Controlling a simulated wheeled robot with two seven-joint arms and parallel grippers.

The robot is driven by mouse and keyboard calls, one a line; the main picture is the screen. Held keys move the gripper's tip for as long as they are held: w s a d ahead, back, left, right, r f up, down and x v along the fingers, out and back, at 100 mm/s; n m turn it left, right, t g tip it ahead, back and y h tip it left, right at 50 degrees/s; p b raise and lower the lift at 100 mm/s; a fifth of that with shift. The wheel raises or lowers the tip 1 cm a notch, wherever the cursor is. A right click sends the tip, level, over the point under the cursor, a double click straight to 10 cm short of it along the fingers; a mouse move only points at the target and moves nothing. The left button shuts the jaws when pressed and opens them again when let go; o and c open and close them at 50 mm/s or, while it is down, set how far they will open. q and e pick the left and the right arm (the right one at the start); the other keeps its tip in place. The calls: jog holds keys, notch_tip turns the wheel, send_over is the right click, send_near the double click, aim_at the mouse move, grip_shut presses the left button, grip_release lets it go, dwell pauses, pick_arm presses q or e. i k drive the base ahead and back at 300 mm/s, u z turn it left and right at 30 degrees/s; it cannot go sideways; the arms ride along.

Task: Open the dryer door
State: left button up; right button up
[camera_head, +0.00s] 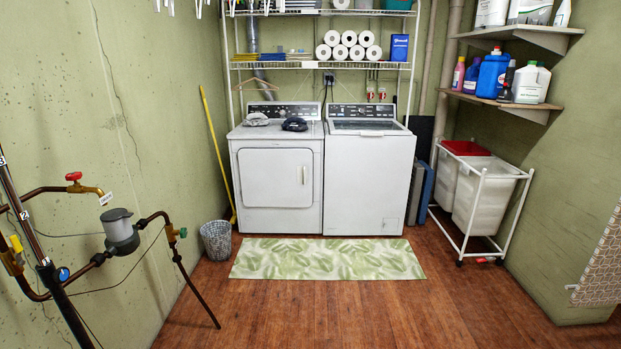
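The white dryer (252,213) stands against the back wall, left of the washer. Its front door (270,178) is shut, with a small handle (304,175) at the door's right edge. A grey cloth item and a dark cap-like item (294,124) lie on the dryer's top. The dryer is some distance ahead of me across the floor. Neither of my grippers shows in the head view.
A white top-load washer (368,180) adjoins the dryer. A green leaf-pattern mat (327,259) lies in front of both. A waste basket (216,240) and a yellow pole (214,150) stand left of the dryer. Pipes (122,232) jut from the left wall; a laundry cart (482,200) stands right.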

aim_at(270, 177)
jog(key=z, duration=0.05)
jog(key=i, duration=2.25)
jog(key=z, duration=0.35)
jog(key=i, duration=2.35)
jog(key=z, duration=0.25)
